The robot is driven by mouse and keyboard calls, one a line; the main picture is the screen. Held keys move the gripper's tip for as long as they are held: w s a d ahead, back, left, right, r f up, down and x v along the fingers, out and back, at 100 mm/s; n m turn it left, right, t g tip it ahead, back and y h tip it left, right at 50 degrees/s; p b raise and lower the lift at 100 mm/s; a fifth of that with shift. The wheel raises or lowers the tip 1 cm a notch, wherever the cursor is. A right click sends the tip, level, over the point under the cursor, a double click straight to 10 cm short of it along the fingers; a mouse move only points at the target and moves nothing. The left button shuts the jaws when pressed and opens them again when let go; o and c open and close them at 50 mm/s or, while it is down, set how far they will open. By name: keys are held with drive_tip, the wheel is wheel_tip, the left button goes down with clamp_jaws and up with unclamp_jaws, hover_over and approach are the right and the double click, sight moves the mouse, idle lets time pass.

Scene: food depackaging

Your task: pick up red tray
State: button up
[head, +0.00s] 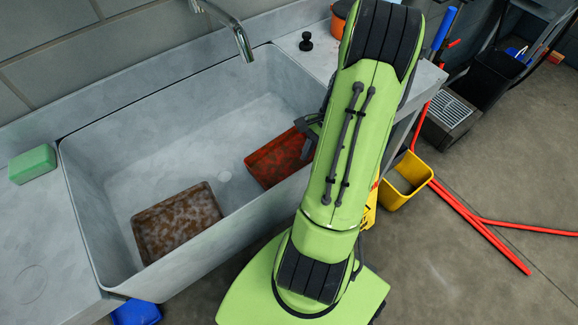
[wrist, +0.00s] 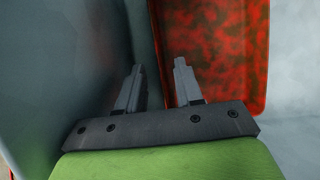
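The red tray (head: 275,160), mottled with dark stains, lies in the sink against its right wall, its right part hidden behind my arm in the head view. In the wrist view the red tray (wrist: 225,50) fills the upper middle right. My gripper (wrist: 160,68) is open, with its two fingers apart and the tray's left edge running between them. The right finger overlaps the tray's inside and the left finger is on the sink wall side. I cannot tell whether either finger touches the tray. In the head view my gripper (head: 309,126) is mostly hidden by my arm.
The grey sink (head: 130,130) holds another tray, brown and stained (head: 178,222), at the front left. A faucet (head: 240,40) hangs over the back edge. A green sponge (head: 32,164) lies on the left counter. A yellow bucket (head: 405,180) stands on the floor at right.

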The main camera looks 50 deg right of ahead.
drive_tip(key=b+x, duration=0.2)
drive_tip(key=x, duration=0.4)
drive_tip(key=shift+s+f+b, duration=0.1)
drive_tip(key=shift+f+b, duration=0.1)
drive_tip(key=shift+b, duration=0.1)
drive_tip(key=shift+r, duration=0.1)
clamp_jaws()
